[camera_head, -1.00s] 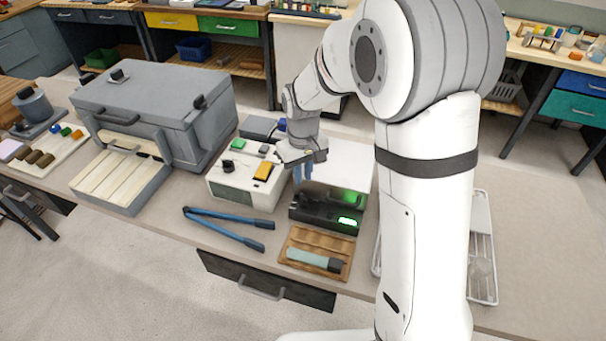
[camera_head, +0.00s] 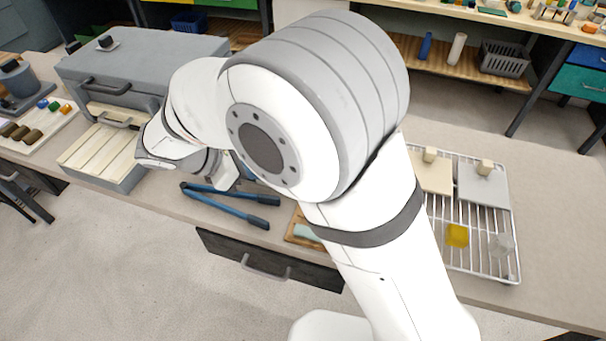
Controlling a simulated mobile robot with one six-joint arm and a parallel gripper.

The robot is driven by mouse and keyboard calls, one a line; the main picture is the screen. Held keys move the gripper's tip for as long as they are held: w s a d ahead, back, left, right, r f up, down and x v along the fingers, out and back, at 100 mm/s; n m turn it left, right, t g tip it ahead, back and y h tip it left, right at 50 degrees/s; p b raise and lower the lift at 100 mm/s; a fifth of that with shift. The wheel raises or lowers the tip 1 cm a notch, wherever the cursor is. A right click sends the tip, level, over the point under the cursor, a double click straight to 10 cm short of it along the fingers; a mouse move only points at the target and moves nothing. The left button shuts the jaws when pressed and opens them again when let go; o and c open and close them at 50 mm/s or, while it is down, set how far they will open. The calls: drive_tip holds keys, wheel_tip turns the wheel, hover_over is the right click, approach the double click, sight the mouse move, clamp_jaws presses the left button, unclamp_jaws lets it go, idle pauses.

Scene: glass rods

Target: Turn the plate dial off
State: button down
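I cannot make out a plate dial. At the far left edge, a grey round-topped unit (camera_head: 18,82) stands on a flat base, and any dial on it is too small to tell. The white control box with knobs, seen earlier at mid-bench, is now mostly covered by my arm; a small pale patch shows behind the blue tongs (camera_head: 235,206), and I cannot tell if it is the box. My arm reaches left across the bench, with its wrist low near the grey furnace box (camera_head: 140,65).
A tray of small coloured pieces (camera_head: 66,122) lies at the left. A slatted pale board (camera_head: 100,150) lies before the furnace box. A wire rack (camera_head: 465,262) with blocks stands at the right. The bench beyond the rack is clear.

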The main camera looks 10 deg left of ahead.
drive_tip(key=p+x, duration=0.1)
drive_tip(key=x, duration=0.8)
drive_tip(key=shift+w+d+f+p, duration=0.2)
drive_tip(key=shift+w+d+p, duration=0.2)
drive_tip(key=shift+w+d, duration=0.8)
drive_tip(key=shift+w+d+f, duration=0.1)
drive_tip(key=shift+w+d, duration=0.2)
drive_tip(key=shift+d, duration=0.15)
